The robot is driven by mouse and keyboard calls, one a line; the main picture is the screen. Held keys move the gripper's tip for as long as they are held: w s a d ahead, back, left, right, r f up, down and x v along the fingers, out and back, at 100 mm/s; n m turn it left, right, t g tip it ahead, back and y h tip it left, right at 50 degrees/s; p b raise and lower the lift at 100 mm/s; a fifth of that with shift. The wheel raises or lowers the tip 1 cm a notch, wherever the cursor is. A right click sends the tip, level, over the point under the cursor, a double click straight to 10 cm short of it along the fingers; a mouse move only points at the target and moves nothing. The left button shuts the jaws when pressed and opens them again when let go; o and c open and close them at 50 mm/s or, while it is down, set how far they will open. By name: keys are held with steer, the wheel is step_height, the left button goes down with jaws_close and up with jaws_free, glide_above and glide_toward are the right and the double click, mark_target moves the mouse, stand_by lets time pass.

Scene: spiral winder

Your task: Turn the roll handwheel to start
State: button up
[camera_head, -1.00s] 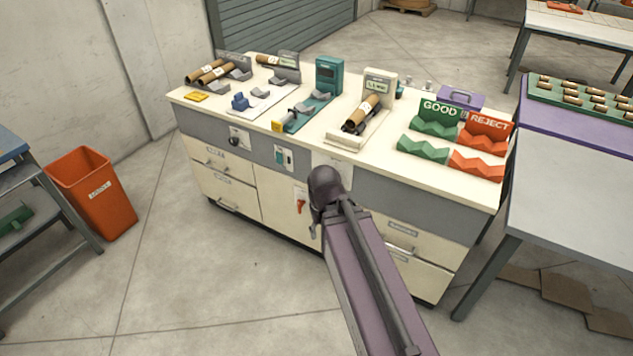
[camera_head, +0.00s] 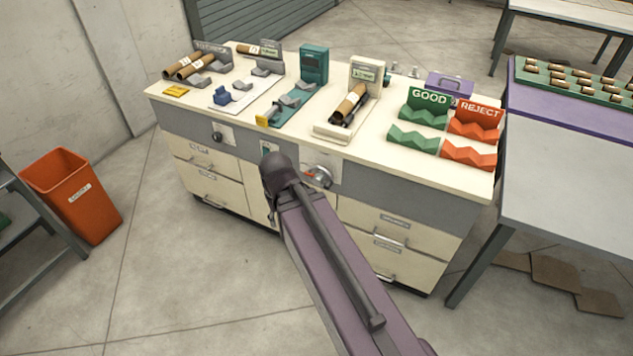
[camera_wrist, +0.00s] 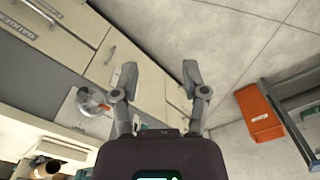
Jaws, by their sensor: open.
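A silver round handwheel (camera_head: 319,177) with a small red part sits on a pale plate on the bench's front face, just right of my arm in the head view. It also shows in the wrist view (camera_wrist: 92,101), left of my gripper. My gripper (camera_wrist: 159,76) is open and empty, its fingers spread and apart from the handwheel, over the bench's drawer fronts and the floor. In the head view my arm hides the gripper. I cannot read any marking on the handwheel.
The bench (camera_head: 400,165) carries tubes on gauges, green and red V-racks and a lidded purple box (camera_head: 449,86). A dark knob (camera_head: 217,137) sits on its front at left. An orange bin (camera_head: 72,195) stands left. A grey table (camera_head: 570,180) stands right. The floor in front is clear.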

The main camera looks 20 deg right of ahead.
steer(key=o, duration=0.3)
steer(key=w+d+f+m+t+h+b, duration=0.2)
steer(key=w+d+f+m+h+b, duration=0.35)
steer(key=f+b, duration=0.55)
steer(key=w+d+f+m+t+h+b, duration=0.1)
steer(key=w+d+f+m+h+b, duration=0.5)
steer(key=b, duration=0.9)
steer(key=w+f+m+t+h+b, duration=0.2)
steer(key=w+b, duration=0.1)
steer(key=b, duration=0.4)
steer(key=w+f+m+t+h+b, duration=0.2)
steer(key=w+m+h+b, duration=0.1)
steer(key=b, duration=0.5)
steer(key=w+f+m+t+h+b, duration=0.2)
steer(key=m+h+b, duration=0.1)
steer(key=b, duration=0.4)
steer(key=shift+w+a+f+m, duration=0.25)
steer(key=shift+w+a+f, duration=0.1)
steer(key=shift+w+f, duration=0.05)
steer(key=shift+w+d+r, duration=0.1)
steer(key=shift+d, duration=0.05)
